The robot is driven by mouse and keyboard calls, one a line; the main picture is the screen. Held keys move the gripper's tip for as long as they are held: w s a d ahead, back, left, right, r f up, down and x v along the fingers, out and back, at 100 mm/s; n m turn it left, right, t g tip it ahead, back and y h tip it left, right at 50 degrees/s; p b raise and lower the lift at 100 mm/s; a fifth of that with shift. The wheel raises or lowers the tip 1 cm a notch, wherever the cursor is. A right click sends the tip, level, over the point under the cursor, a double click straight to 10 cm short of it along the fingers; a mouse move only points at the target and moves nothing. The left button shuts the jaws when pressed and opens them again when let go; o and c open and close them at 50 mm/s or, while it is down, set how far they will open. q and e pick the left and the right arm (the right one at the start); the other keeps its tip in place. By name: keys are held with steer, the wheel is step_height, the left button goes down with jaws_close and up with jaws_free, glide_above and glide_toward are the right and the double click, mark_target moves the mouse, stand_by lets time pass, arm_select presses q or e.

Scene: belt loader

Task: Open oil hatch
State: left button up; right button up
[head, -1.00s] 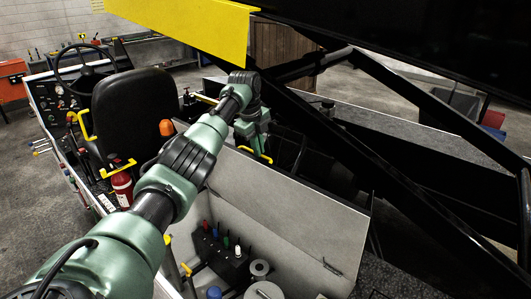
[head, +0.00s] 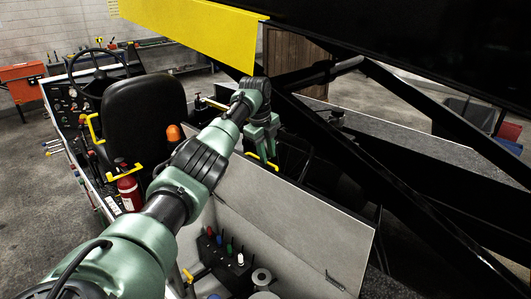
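A light grey hatch lid (head: 310,222) stands raised and tilted in the lower middle of the head view, over an open compartment. A yellow handle (head: 262,163) shows at the lid's far top edge. My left gripper (head: 263,150) points down right at that handle, with its fingers beside or around it. I cannot tell whether they touch it or are closed on it. My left arm crosses in front of the compartment and hides part of it. My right gripper is not in view.
The compartment holds a black block with several coloured knobs (head: 225,248) and pale cylinders (head: 261,277). A black seat (head: 146,118), orange beacon (head: 173,132) and red extinguisher (head: 129,190) stand left of my arm. Black beams (head: 395,190) and a yellow panel (head: 200,32) bound the right and top.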

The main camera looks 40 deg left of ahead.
arm_select(q)
steer(key=shift+s+d+f, duration=0.15)
steer(key=shift+d+f, duration=0.05)
steer(key=shift+f, duration=0.4)
steer(key=shift+s+d+f, duration=0.15)
steer(key=shift+d+f, duration=0.05)
steer(key=shift+f, duration=0.4)
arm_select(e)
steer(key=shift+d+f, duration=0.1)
arm_select(q)
steer(key=shift+w+r+b, duration=0.2)
steer(key=shift+r+b, duration=0.05)
steer(key=shift+b, duration=0.1)
steer(key=b+v, duration=0.3)
steer(key=v, duration=0.6)
steer(key=shift+a+r, duration=0.4)
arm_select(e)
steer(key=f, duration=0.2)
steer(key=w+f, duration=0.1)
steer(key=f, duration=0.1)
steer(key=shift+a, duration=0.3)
arm_select(q)
steer(key=shift+w, duration=0.1)
